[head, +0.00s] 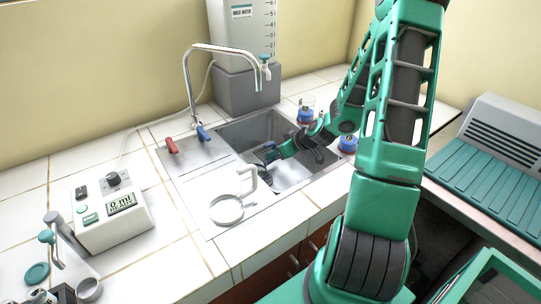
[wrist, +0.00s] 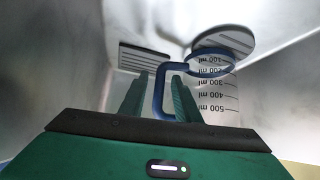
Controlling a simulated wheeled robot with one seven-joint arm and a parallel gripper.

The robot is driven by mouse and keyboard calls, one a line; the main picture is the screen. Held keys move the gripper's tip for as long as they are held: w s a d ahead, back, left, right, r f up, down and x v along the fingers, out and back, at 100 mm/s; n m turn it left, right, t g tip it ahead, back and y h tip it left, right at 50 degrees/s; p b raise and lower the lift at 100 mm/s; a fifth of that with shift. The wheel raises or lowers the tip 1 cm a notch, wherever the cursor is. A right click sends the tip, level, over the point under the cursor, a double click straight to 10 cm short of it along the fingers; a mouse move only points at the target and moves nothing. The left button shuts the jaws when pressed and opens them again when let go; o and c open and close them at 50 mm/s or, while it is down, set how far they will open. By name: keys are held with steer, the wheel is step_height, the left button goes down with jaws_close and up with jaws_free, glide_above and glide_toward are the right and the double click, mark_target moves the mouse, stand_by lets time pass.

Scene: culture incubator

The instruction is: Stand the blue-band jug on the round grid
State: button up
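The blue-band jug (wrist: 218,85) is clear, with a blue band at its base, a blue handle and printed ml marks that read upside down in the wrist view. It is inside the sink basin; in the head view little shows but a blue part (head: 269,147) near my gripper. The dark, slotted round grid (wrist: 232,38) is on the basin floor. The jug's blue band overlaps it in the picture; I cannot tell whether the jug rests on it. My gripper (wrist: 160,92) is open, its fingers on either side of the handle bar. My gripper (head: 282,150) reaches into the basin.
A second slotted plate (wrist: 145,58) is in the basin. A clear jug with a white handle (head: 250,180) stands on the drainboard. A faucet (head: 225,48) arches over the basin. A control box (head: 112,208) is at left.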

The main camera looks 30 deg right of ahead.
steer(key=s+a+r+m+g, duration=0.1)
steer(key=s+r+m+g, duration=0.2)
steer(key=s+r, duration=0.3)
steer(key=s+a+r+m+g+h, duration=0.1)
steer(key=s+r, duration=0.6)
steer(key=s, duration=0.9)
steer(key=s+a+r+m+g+h, duration=0.1)
steer(key=s+a+r+m+g, duration=0.2)
steer(key=s+r, duration=0.4)
steer(key=s+m+g, duration=0.1)
steer(key=s+m, duration=0.1)
steer(key=s, duration=0.3)
steer(key=shift+a+r+g, duration=0.15)
steer(key=shift+r+g, duration=0.05)
steer(key=shift+g, duration=0.2)
steer(key=shift+s, duration=0.1)
steer(key=shift+w+f, duration=0.25)
steer(key=shift+w, duration=0.35)
